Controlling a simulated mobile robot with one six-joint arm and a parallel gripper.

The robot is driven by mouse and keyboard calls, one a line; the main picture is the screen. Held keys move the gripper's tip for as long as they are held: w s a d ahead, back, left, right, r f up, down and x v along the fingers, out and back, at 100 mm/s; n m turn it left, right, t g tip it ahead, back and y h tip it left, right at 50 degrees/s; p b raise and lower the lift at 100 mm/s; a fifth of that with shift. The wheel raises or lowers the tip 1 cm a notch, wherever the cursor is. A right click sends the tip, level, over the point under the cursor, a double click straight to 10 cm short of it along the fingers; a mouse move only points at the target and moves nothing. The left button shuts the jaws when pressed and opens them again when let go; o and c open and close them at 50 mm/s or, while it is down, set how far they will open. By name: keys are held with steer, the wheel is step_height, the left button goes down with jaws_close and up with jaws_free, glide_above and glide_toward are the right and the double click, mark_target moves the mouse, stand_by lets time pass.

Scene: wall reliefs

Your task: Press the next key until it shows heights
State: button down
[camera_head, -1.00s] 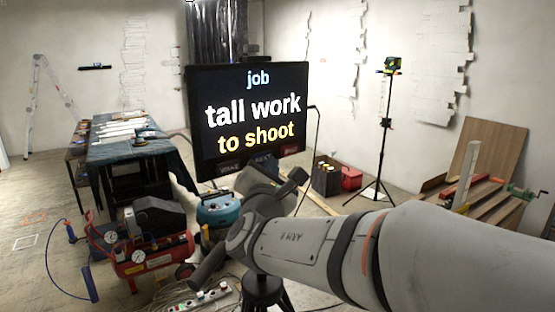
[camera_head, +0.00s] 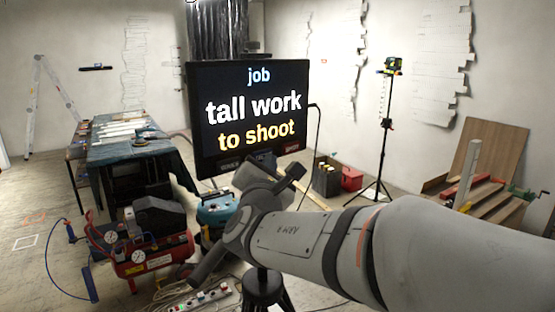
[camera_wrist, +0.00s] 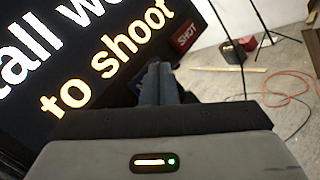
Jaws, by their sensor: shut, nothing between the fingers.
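The black screen (camera_head: 247,84) on a stand reads "job", "tall work" and "to shoot". Along its bottom edge sit a dark key at the left (camera_head: 230,166), the next key (camera_head: 264,157) in the middle, partly covered by my arm, and a red "SHOT" key (camera_head: 292,147) at the right. In the wrist view my gripper (camera_wrist: 158,70) is shut and empty, its fingers pointing at the screen's lower edge, just left of the red key (camera_wrist: 186,37). The fingers hide the next key there; I cannot tell whether they touch it.
A tripod with a green device (camera_head: 388,120) stands at the right, near a red box (camera_head: 351,179). A red compressor (camera_head: 150,255) and a cloth-covered table (camera_head: 125,150) are at the left. A power strip (camera_head: 205,297) lies on the floor.

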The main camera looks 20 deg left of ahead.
steer(key=shift+w+a, duration=0.2)
steer(key=shift+a, duration=0.2)
stand_by(0.7)
steer(key=shift+d+b, duration=0.1)
steer(key=shift+b, duration=0.25)
steer(key=shift+s+d+b, duration=0.45)
steer(key=shift+d+b, duration=0.1)
steer(key=shift+d, duration=0.1)
steer(key=s+d+b, duration=0.1)
steer(key=d, duration=0.2)
steer(key=s+d+b, duration=0.1)
steer(key=shift+s+d+b, duration=0.15)
steer(key=shift+s+b, duration=0.2)
stand_by(0.7)
